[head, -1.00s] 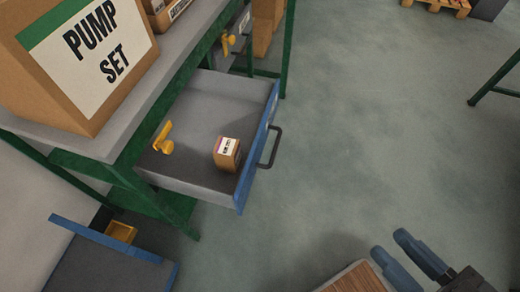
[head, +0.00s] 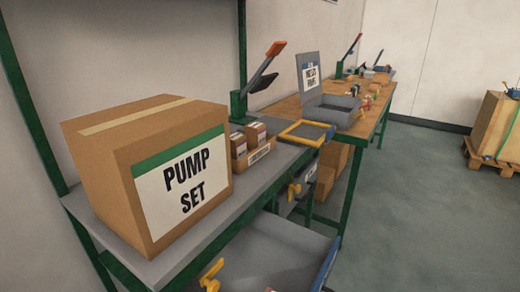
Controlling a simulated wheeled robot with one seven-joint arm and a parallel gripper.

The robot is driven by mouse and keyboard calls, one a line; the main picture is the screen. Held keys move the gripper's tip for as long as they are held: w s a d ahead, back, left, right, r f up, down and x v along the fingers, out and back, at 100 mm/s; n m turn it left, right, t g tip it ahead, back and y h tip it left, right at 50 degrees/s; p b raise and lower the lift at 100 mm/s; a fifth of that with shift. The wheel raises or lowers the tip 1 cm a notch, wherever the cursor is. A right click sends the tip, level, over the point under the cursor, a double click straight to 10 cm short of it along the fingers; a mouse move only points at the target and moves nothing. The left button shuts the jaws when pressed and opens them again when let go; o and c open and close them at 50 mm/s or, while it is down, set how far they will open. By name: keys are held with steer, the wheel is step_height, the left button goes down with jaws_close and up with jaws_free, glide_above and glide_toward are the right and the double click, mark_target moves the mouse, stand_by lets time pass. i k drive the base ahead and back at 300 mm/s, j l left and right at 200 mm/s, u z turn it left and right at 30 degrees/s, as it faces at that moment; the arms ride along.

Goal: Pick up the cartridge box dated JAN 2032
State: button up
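Two small brown boxes with white and purple labels, a left one (head: 239,145) and a right one (head: 256,134), stand in a low cardboard tray (head: 262,153) on the grey bench, right of the large box. Their print is too small to read, so I cannot tell if either is dated JAN 2032. The open drawer (head: 285,258) below the bench is cut by the bottom edge; only a sliver of something shows in it there. My gripper is not in view.
A large PUMP SET box (head: 160,165) fills the bench's left part. A yellow-framed tray (head: 305,133) and an open grey case (head: 332,100) stand farther right. Yellow handles (head: 211,275) show low down. Floor (head: 420,200) on the right is clear up to a pallet (head: 490,160).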

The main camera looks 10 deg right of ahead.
mark_target(255, 132)
steer(key=i+l+u, duration=0.1)
steer(key=i+l, duration=0.5)
steer(key=i+l+u, duration=0.15)
steer(key=i+l, duration=0.45)
steer(key=i+l+u, duration=0.1)
steer(key=i+l, duration=0.45)
steer(key=l, duration=0.3)
